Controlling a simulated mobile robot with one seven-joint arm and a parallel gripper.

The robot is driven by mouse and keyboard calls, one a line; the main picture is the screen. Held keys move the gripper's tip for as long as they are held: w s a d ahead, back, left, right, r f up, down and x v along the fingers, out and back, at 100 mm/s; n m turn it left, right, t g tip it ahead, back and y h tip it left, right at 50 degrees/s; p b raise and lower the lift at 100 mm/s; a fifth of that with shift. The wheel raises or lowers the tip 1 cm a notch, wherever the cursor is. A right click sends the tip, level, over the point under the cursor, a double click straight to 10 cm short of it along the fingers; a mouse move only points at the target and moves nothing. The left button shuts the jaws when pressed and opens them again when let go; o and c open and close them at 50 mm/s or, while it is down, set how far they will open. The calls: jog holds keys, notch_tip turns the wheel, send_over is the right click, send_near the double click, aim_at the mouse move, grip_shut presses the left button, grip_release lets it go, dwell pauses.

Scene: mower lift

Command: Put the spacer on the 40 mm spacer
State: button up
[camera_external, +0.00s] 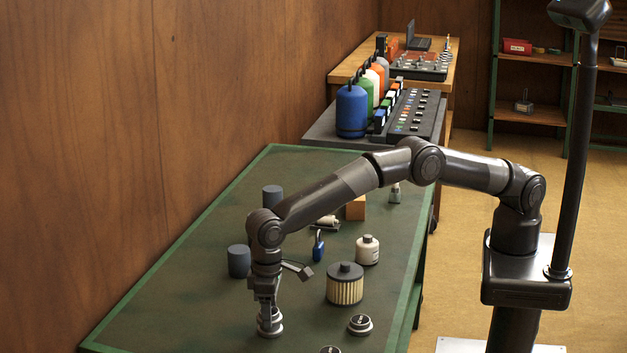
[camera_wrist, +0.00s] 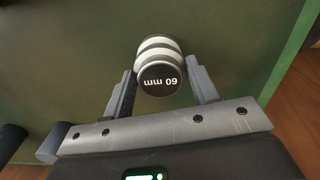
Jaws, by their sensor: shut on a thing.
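My gripper (camera_external: 268,297) points down near the front left of the green table. In the wrist view its two fingers (camera_wrist: 165,88) are shut on a round spacer with a black top marked "60 mm" (camera_wrist: 161,82). White and grey bands show beyond that top, like a short stack of round pieces (camera_wrist: 158,45); in the external view the stack (camera_external: 270,325) shows under my gripper. The label of any lower piece is hidden, so I cannot tell if it is the 40 mm spacer. Two more black-topped spacers stand to the right (camera_external: 360,324) (camera_external: 330,350), their labels too small to read.
A pleated filter (camera_external: 345,285), a white bottle (camera_external: 367,250), a blue padlock-like item (camera_external: 318,247) and dark cylinders (camera_external: 239,261) (camera_external: 272,196) stand behind my gripper on the table (camera_external: 180,290). A wooden wall (camera_external: 90,150) runs along the left. The table's front left is clear.

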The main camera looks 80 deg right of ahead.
jog(key=o, duration=1.1)
jog(key=shift+c, duration=0.2)
notch_tip(320, 180, up, 12)
jog(key=w+d+r+t, duration=0.1)
jog(key=w+d+r, duration=0.1)
jog(key=d+r, duration=1.25)
jog(key=s+d+r+t, duration=0.1)
jog(key=s+d+r, duration=0.25)
jog(key=d, duration=0.55)
jog(key=s+d+r, duration=0.3)
jog(key=d+r, duration=0.1)
jog(key=d, duration=0.4)
jog(key=s+d+m+t, duration=0.1)
jog(key=s+d+t, duration=0.1)
jog(key=s+d, duration=1.3)
jog(key=s+d+f, duration=0.3)
jog(key=s+f, duration=0.1)
jog(key=s, duration=0.3)
jog(key=s+d+f+t, duration=0.1)
jog(key=s+d+f, duration=0.3)
jog(key=s, duration=0.3)
jog(key=shift+d+f+m+t, duration=0.2)
jog(key=shift+d+m+t, duration=0.1)
jog(key=shift+m, duration=0.1)
